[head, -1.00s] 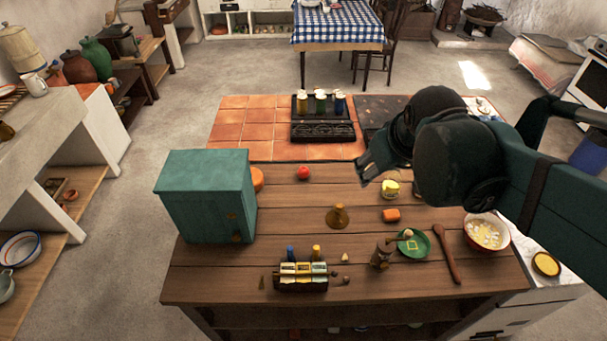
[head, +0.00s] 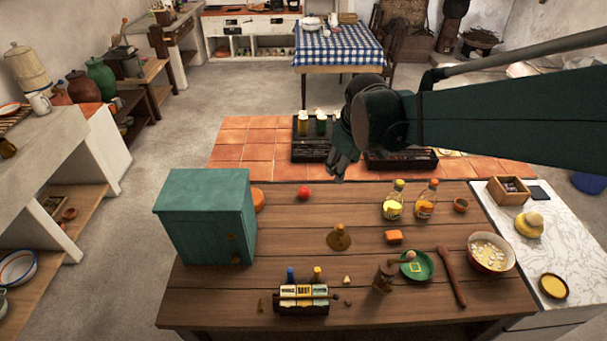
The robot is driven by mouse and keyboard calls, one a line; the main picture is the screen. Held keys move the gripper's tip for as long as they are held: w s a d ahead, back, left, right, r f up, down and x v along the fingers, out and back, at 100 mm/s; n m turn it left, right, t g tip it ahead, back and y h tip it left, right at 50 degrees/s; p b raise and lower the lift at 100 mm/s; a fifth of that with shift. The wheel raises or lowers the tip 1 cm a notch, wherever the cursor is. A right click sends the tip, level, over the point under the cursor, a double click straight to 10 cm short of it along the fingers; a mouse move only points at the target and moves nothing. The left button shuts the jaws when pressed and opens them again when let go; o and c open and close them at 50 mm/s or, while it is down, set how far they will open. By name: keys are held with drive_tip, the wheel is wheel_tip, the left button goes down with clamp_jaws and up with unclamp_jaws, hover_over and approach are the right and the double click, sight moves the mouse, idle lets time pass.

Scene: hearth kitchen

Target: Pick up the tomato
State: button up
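A small red tomato (head: 304,192) sits near the back edge of the wooden table (head: 290,220), a little right of the teal box. My gripper (head: 340,168) is above the table's back edge, to the right of the tomato and apart from it. Its fingers point downward. They are dark and small in this view, so I cannot tell how far apart they are. I see nothing hanging from them.
A teal box (head: 205,215) stands left of the tomato, with an orange round thing (head: 258,199) beside it. Two bottles (head: 394,200) stand to the right. A brass bell-shaped thing (head: 339,238) is in front. The wood around the tomato is clear.

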drive_tip(key=w+a+f+n+g, duration=0.1)
drive_tip(key=w+a+f+n, duration=0.4)
drive_tip(key=w+f, duration=0.55)
drive_tip(key=n+g+b, duration=0.1)
drive_tip(key=n+b, duration=0.1)
hover_over(303, 190)
drive_tip(key=s, duration=0.1)
drive_tip(key=f, duration=1.1)
drive_tip(key=shift+s+d+f, duration=0.1)
drive_tip(key=shift+s+f, duration=0.05)
drive_tip(key=shift+s, duration=0.05)
drive_tip(key=shift+w+f+h, duration=0.1)
drive_tip(key=shift+f+h, duration=0.15)
drive_tip(key=shift+h, duration=0.05)
drive_tip(key=shift+x, duration=1.25)
drive_tip(key=shift+f, duration=0.2)
drive_tip(key=shift+b+x, duration=0.3)
drive_tip(key=shift+x, duration=2.1)
drive_tip(key=shift+a, duration=0.25)
